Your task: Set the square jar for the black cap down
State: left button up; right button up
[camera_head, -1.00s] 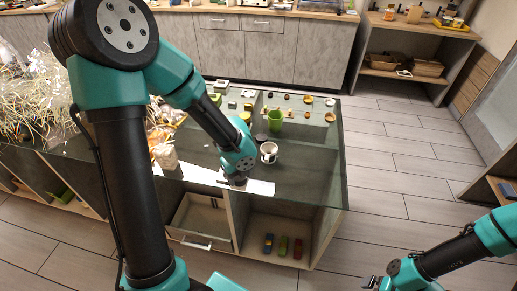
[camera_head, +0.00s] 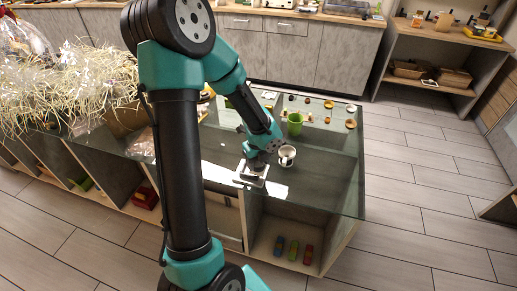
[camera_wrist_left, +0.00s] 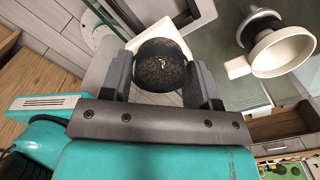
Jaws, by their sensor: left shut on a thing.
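My left gripper (camera_head: 252,168) is low over the glass-topped counter, beside the white mug (camera_head: 287,156). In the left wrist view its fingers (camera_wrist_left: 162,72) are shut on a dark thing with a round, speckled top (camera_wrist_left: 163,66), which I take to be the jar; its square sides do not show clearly. A pale square patch (camera_head: 245,181) lies beneath the gripper. Whether the jar touches the surface is hard to tell. My right gripper is out of view.
The mug is close to the gripper on its right. Shredded straw and clear wrap (camera_head: 60,85) fill the left side. The counter's front right is clear.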

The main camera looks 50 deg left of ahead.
pick_arm(q)
jog(key=w+a, duration=0.3)
jog(key=a, duration=0.1)
jog(key=w+a+f, duration=0.1)
jog(key=w+a, duration=0.6)
jog(key=a, duration=0.1)
jog(key=shift+w+f, duration=0.25)
jog(key=shift+f, duration=0.1)
jog(key=shift+f, duration=1.65)
jog(key=shift+f, duration=0.15)
jog(key=o, duration=1)
jog(key=shift+o, duration=0.2)
notch_tip(320, 180, up, 12)
